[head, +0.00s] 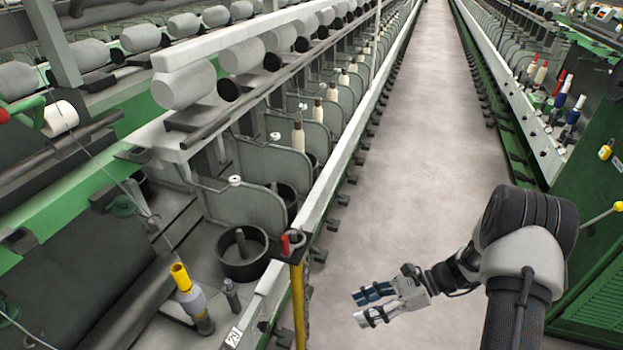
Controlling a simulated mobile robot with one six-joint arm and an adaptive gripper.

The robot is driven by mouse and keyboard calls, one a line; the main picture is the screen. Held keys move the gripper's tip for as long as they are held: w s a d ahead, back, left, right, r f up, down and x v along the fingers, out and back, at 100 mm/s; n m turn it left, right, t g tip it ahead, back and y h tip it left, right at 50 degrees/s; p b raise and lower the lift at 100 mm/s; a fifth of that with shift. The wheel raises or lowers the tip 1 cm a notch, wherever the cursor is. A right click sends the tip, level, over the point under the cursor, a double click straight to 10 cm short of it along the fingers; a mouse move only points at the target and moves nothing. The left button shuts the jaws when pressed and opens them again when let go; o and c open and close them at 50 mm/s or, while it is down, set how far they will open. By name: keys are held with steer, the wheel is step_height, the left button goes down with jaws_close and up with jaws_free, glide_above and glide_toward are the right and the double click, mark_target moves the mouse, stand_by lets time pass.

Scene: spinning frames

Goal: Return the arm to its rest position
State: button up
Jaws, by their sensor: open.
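My gripper (368,306) shows in the head view at the lower middle, above the aisle floor. Its two fingers are apart and point left, with nothing between them. My arm reaches in from the lower right, with a dark upper link and a grey elbow, and bends down and left to the gripper. The gripper touches nothing that I can see.
A long spinning frame (335,185) with bobbins runs along the left, and another (520,110) along the right. The aisle floor (420,150) between them is clear. A yellow post (298,305) stands left of my gripper. A yellow-topped bobbin (190,295) is at lower left.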

step_height(320, 180, up, 11)
steer(key=s+a+n+g+h, duration=0.1)
steer(key=s+n+h, duration=0.15)
steer(key=n, duration=0.25)
steer(key=s+d+r+n+t+h, duration=0.1)
steer(key=s+r+n+t+h, duration=0.5)
steer(key=s+r+n+h, duration=0.4)
steer(key=shift+s+d+r+n+t, duration=0.25)
steer(key=shift+s+r+n+t, duration=0.15)
steer(key=shift+s+r+n, duration=2.9)
steer(key=shift+s+r+m, duration=0.4)
steer(key=shift+r+m, duration=0.2)
steer(key=shift+r, duration=0.1)
